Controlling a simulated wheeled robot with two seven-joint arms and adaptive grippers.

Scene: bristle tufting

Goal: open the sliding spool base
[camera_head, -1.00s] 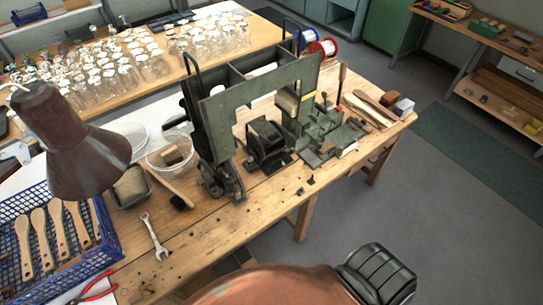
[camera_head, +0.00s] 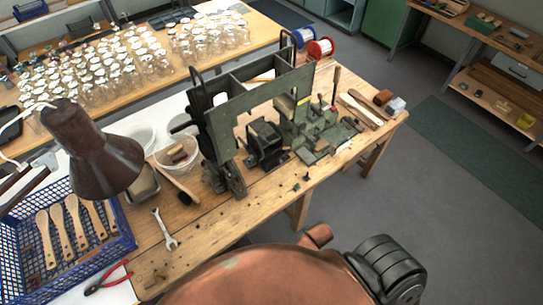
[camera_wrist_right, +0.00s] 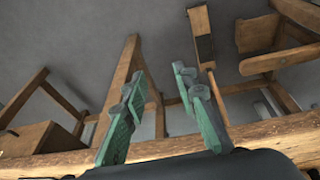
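A dark green tufting machine (camera_head: 220,124) stands on the wooden workbench in the head view. Its lower right part is a green slide-like assembly (camera_head: 318,135) with metal plates near the bench's front edge. A blue spool (camera_head: 304,38) and a red-and-white spool (camera_head: 321,48) stand behind the machine. I cannot tell which part is the sliding spool base. My right gripper (camera_wrist_right: 158,84) shows in the right wrist view with two green fingers apart and nothing between them. Wooden bench legs and a beam lie beyond it. My left gripper is not in view.
The workbench (camera_head: 225,225) also carries a wrench (camera_head: 165,228), red pliers (camera_head: 108,279), a blue crate (camera_head: 128,238) of wooden brush handles, bowls and a brown lamp (camera_head: 92,150). Glass jars (camera_head: 100,65) fill the table behind. The grey floor (camera_head: 400,200) right of the bench is clear.

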